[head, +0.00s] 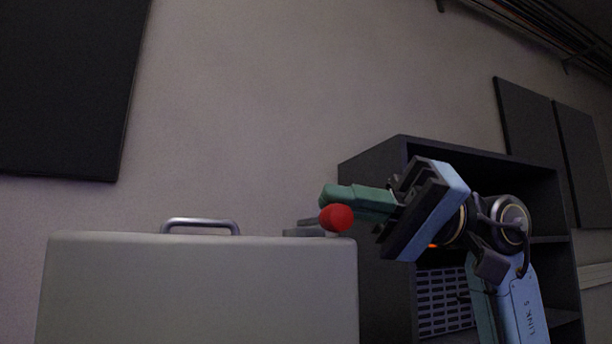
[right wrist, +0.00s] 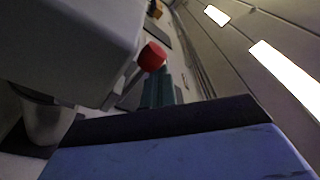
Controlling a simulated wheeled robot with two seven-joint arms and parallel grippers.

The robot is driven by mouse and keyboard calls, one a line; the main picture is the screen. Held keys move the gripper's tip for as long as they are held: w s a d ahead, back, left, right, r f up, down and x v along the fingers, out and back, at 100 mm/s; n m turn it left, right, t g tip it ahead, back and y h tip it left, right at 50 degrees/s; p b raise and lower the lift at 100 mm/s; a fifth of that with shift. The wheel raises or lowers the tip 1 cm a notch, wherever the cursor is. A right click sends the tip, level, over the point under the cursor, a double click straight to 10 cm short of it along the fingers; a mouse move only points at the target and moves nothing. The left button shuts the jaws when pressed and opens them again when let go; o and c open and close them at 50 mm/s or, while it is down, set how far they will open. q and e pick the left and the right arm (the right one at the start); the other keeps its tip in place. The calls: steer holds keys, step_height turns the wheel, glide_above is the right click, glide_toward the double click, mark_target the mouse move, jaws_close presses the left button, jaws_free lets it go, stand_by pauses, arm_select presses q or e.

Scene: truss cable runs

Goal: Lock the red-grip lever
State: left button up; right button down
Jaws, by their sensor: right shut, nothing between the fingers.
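The red grip (head: 337,217) of the lever is a round red knob at the top right corner of a pale box (head: 200,290). A grey lever part (head: 305,230) shows just left of the knob, on the box's top edge. My right gripper (head: 328,196) is shut and empty, its green fingers just above and behind the knob; I cannot tell whether they touch it. In the right wrist view the red grip (right wrist: 152,56) sits on a pale stem beside the box (right wrist: 75,45), close to my green fingers (right wrist: 158,88). My left gripper is not in view.
A metal handle (head: 200,225) stands on top of the box. A dark shelf unit (head: 375,180) is behind my right arm. Dark panels (head: 65,90) hang on the wall.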

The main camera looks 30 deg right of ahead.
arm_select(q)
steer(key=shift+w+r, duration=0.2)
arm_select(e)
steer(key=shift+s+a+f, duration=0.1)
steer(key=shift+s+a, duration=0.1)
steer(key=shift+d, duration=0.1)
